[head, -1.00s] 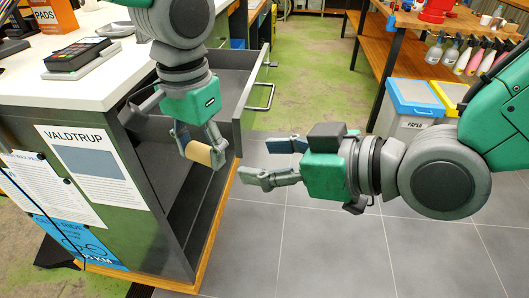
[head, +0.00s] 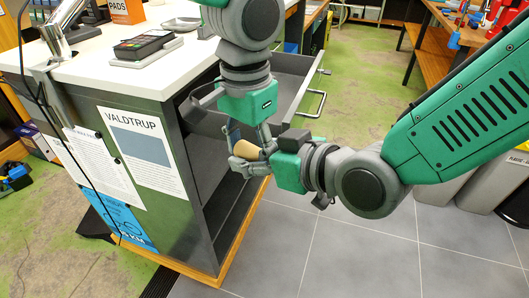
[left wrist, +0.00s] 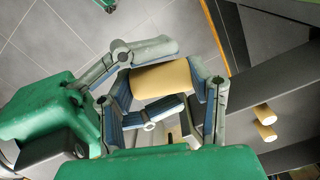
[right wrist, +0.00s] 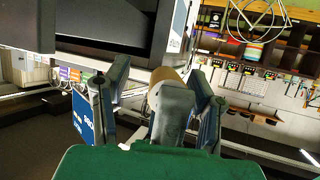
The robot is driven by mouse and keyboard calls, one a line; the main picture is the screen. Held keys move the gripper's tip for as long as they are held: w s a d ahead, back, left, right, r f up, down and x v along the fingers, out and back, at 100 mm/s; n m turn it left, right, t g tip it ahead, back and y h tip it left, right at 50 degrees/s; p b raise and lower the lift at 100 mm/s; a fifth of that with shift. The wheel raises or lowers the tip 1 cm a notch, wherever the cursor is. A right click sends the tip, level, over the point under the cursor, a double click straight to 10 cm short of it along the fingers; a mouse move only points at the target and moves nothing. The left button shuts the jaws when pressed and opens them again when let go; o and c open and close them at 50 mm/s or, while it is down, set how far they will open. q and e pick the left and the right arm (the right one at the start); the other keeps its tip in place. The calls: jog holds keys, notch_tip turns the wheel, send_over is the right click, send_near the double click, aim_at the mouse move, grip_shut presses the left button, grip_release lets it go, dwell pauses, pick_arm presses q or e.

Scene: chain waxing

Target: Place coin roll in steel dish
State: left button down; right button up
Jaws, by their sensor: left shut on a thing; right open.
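A tan coin roll (left wrist: 162,79) is clamped crosswise between the fingertips of my left gripper (left wrist: 166,88). My right gripper (head: 250,158) is open. Its two fingers reach in from the left in the left wrist view, one on either side of the roll, and I cannot tell whether they touch it. In the right wrist view the roll (right wrist: 166,75) is between the right fingers, partly behind a left finger. Two more tan rolls (left wrist: 265,115) lie by the dark drawer area.
The open grey drawer (head: 290,75) of the counter is behind the grippers. The white counter top (head: 85,75) holds a card terminal (head: 148,45). The tiled floor (head: 330,250) in front is clear. Bins (head: 480,180) stand at the right.

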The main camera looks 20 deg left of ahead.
jog(key=shift+d, duration=0.1)
grip_shut()
pick_arm(q)
jog(key=c, duration=0.7)
grip_release()
pick_arm(e)
jog(key=shift+w, duration=0.1)
